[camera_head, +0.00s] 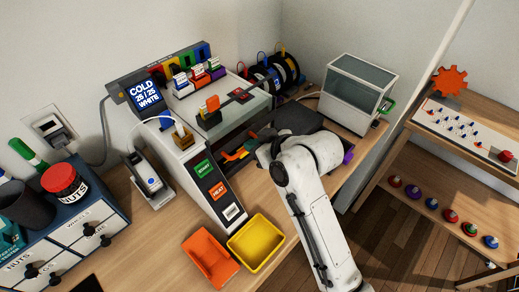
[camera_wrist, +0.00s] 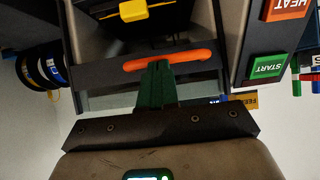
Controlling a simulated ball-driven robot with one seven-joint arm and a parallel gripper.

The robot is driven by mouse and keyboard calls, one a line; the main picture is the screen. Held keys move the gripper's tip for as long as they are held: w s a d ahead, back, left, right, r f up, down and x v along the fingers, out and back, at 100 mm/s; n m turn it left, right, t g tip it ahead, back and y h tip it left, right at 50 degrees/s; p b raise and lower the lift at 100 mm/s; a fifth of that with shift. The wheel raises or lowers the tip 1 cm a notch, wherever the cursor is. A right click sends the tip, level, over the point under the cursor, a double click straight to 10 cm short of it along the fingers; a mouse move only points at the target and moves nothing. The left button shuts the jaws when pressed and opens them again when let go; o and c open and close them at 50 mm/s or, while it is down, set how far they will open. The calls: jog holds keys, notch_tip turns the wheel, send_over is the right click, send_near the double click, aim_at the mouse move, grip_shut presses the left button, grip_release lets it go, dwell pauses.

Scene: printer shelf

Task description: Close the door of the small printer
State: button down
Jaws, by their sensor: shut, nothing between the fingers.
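The printer (camera_head: 183,158) is a pale machine with a clear top, a START button and a HEAT button, on the wooden bench. Its orange door handle (camera_wrist: 185,58) crosses the middle of the wrist view, on a grey-framed door (camera_wrist: 95,78). How far the door stands open I cannot tell. My gripper (camera_wrist: 155,66) has its green fingers shut and empty, with the tips at the handle; whether they touch it I cannot tell. In the head view, my white arm hides much of the printer's front.
A blue drawer unit (camera_head: 75,225) is at left. A side shelf (camera_head: 440,170) stands at right.

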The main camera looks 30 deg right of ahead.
notch_tip(320, 180, down, 11)
jog(key=b, duration=0.4)
jog(key=shift+w+r+b, duration=0.1)
jog(key=shift+b, duration=0.25)
jog(key=shift+a, duration=0.1)
